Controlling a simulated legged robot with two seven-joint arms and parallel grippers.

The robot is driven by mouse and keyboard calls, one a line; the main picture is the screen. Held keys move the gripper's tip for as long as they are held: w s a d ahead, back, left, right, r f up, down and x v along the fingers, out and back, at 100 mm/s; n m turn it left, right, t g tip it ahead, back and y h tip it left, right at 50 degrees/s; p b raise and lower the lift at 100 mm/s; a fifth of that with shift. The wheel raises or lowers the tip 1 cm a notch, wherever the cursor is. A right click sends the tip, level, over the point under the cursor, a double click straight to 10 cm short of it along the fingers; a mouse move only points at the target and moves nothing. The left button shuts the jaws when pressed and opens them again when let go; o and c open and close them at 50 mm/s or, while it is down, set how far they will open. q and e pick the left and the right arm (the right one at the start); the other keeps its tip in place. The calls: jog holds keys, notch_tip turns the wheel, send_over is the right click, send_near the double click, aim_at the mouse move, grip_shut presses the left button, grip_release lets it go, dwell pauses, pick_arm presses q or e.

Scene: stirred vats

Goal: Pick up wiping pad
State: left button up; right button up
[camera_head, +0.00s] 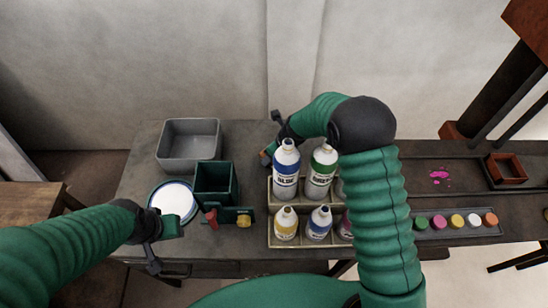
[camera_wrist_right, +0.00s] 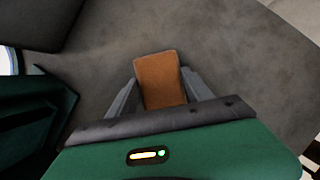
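The wiping pad (camera_wrist_right: 160,80) is an orange-brown block. In the right wrist view it sits between the two fingers of my right gripper (camera_wrist_right: 160,90), with the fingertips against its sides. In the head view a small part of the pad (camera_head: 265,157) shows beside my right gripper (camera_head: 272,148), left of the bottles; the arm and bottles hide much of it. My left gripper (camera_head: 170,230) is at the front left of the table, by the white round container; its fingers are too small and hidden to judge.
A grey tub (camera_head: 188,155) and a dark green bin (camera_head: 233,185) stand left of the pad. Paint bottles (camera_head: 286,185) stand in a stepped rack (camera_head: 276,238) to the right. A white-lidded round container (camera_head: 158,190) is at the front left. A tray of colored pots (camera_head: 430,232) is at right.

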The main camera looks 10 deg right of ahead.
jog(key=c, duration=0.9)
notch_tip(320, 180, up, 10)
jog(key=shift+r+p, duration=0.1)
jog(key=shift+p, duration=1)
